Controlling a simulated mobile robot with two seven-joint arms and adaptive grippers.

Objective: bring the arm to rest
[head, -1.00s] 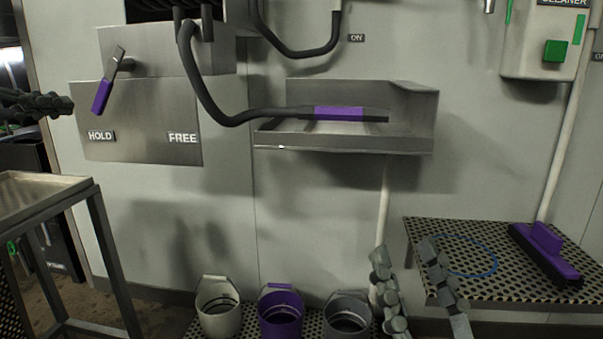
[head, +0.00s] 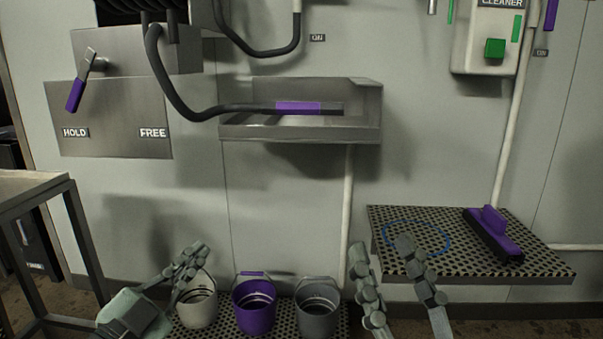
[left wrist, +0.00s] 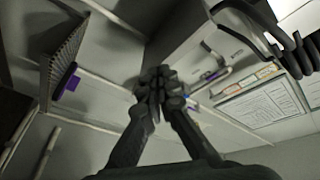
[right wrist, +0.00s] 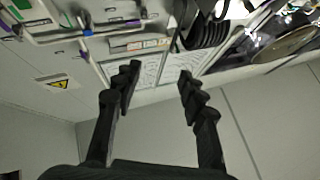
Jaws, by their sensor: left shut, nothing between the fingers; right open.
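My left gripper (head: 190,262) is at the lower left in the head view, in front of the white bucket. Its fingers meet at the tips in the left wrist view (left wrist: 160,82), with nothing between them. My right gripper (head: 383,245) is at the lower middle in the head view, in front of the left end of the perforated shelf. Its fingers stand apart and empty in the right wrist view (right wrist: 158,80). Neither gripper is seen holding anything.
A white bucket (head: 198,310), a purple bucket (head: 254,317) and a grey bucket (head: 318,320) stand low down. A perforated shelf (head: 400,265) carries a purple brush (head: 492,235). A wand with a purple grip (head: 298,107) lies on a wall tray (head: 300,133). A metal table (head: 70,215) is at left.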

